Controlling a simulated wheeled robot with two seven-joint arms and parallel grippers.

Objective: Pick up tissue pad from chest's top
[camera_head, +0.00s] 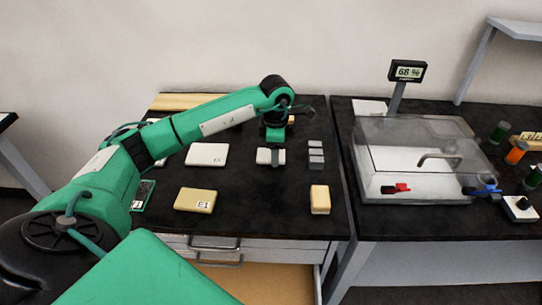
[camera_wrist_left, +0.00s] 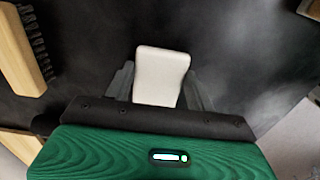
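The white tissue pad (camera_head: 265,156) is at the chest's black top (camera_head: 255,210), below my left gripper (camera_head: 274,155). The left gripper points down and appears shut on the pad. One finger covers part of the pad in the head view. I cannot tell whether the pad is lifted off the top. My right gripper is not in view.
A white labelled box (camera_head: 207,154), a tan box (camera_head: 195,200), a cream block (camera_head: 320,199) and small grey blocks (camera_head: 316,156) lie around. A brush (camera_wrist_left: 30,50) is beside the gripper. A drawer (camera_head: 270,282) stands open. Right is a clear-lidded chamber (camera_head: 422,160).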

